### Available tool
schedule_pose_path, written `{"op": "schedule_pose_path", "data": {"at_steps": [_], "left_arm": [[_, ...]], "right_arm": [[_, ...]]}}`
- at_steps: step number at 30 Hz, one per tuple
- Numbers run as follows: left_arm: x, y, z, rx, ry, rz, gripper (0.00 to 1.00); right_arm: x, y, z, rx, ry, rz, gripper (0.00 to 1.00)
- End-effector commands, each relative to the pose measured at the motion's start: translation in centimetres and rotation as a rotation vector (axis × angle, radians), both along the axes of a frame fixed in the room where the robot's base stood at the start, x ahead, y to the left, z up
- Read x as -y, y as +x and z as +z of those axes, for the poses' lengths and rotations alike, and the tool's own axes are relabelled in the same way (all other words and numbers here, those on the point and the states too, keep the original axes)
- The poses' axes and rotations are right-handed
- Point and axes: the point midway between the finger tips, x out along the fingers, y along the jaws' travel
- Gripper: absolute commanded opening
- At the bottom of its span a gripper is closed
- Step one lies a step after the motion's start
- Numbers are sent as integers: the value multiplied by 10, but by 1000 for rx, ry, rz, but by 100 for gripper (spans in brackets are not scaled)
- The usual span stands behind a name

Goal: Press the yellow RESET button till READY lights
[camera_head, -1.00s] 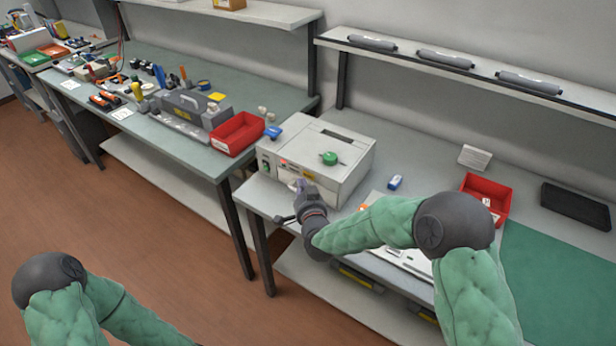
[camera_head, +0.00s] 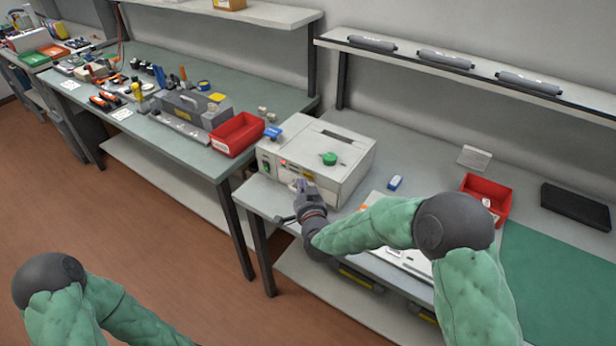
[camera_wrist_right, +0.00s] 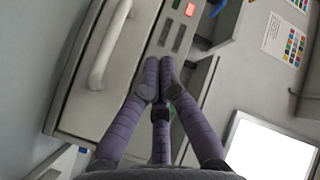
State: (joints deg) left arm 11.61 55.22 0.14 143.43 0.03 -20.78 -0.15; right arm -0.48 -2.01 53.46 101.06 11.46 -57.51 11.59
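The pale grey box-shaped machine (camera_head: 350,180) stands on the right-hand bench, with a green knob on top. My right gripper (camera_head: 302,186) is at the front panel. In the right wrist view my right gripper (camera_wrist_right: 160,65) has its purple fingers drawn together, empty, tips over the panel's edge. I cannot tell whether they touch. No yellow RESET button or READY light can be made out. My left gripper is out of view.
A red bin (camera_head: 238,134) and a grey toolbox-like case stand on the left bench. A small blue-and-white block (camera_head: 395,182), a red bin (camera_head: 486,197) and a black tray (camera_head: 576,206) lie right of the machine. A shelf with dark rolls hangs behind.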

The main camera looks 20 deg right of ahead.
Motion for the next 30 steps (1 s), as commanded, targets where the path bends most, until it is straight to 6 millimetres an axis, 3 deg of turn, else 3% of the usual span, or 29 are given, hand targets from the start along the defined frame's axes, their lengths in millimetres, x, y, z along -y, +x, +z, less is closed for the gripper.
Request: {"op": "schedule_pose_path", "data": {"at_steps": [30], "left_arm": [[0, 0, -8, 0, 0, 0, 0]], "right_arm": [[8, 6, 0, 0, 0, 0, 0]]}}
